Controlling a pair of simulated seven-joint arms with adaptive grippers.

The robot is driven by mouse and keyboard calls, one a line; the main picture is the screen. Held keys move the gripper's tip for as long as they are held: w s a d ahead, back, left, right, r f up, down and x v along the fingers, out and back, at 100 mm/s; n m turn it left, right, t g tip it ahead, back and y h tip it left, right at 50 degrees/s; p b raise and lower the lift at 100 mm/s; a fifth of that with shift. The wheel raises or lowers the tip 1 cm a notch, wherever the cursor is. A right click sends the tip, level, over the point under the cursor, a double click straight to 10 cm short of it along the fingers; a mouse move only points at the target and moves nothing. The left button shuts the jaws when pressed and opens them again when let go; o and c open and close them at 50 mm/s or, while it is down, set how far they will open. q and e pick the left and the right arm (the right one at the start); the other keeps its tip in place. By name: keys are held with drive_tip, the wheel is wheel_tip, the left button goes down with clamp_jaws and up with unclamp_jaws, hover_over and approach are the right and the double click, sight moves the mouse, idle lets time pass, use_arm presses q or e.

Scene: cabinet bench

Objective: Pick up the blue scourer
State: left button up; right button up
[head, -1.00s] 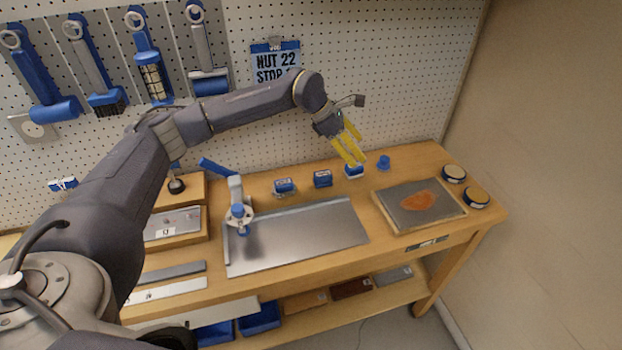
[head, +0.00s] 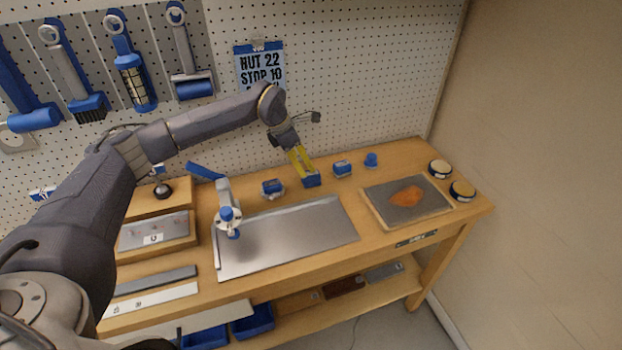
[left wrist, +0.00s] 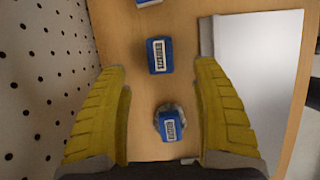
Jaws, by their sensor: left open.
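Several small blue labelled items stand in a row behind the metal plate. The leftmost, rounded with a ragged grey edge (head: 273,188), looks most like the blue scourer; its label is too small to read. It also shows in the left wrist view (left wrist: 170,123), low between the fingers. A blue block (head: 312,181) stands to its right, and in the left wrist view the block (left wrist: 159,55) lies ahead, near the fingertip line. My left gripper (head: 304,163) has yellow fingers, is open and empty, and hangs over the row near this block. My right gripper is not in view.
Another blue block (head: 342,169) and a blue cup-like piece (head: 371,160) stand further right. A metal plate (head: 300,235) lies in front, with a blue-handled clamp-like tool (head: 230,212) at its left. The pegboard (head: 365,80) rises close behind the row.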

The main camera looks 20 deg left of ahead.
sight(309, 174)
use_arm(q)
drive_tip(key=shift+x, duration=4.1)
drive_tip(key=shift+s+a, duration=0.1)
drive_tip(key=shift+c, duration=0.3)
drive_tip(key=c, duration=1.2)
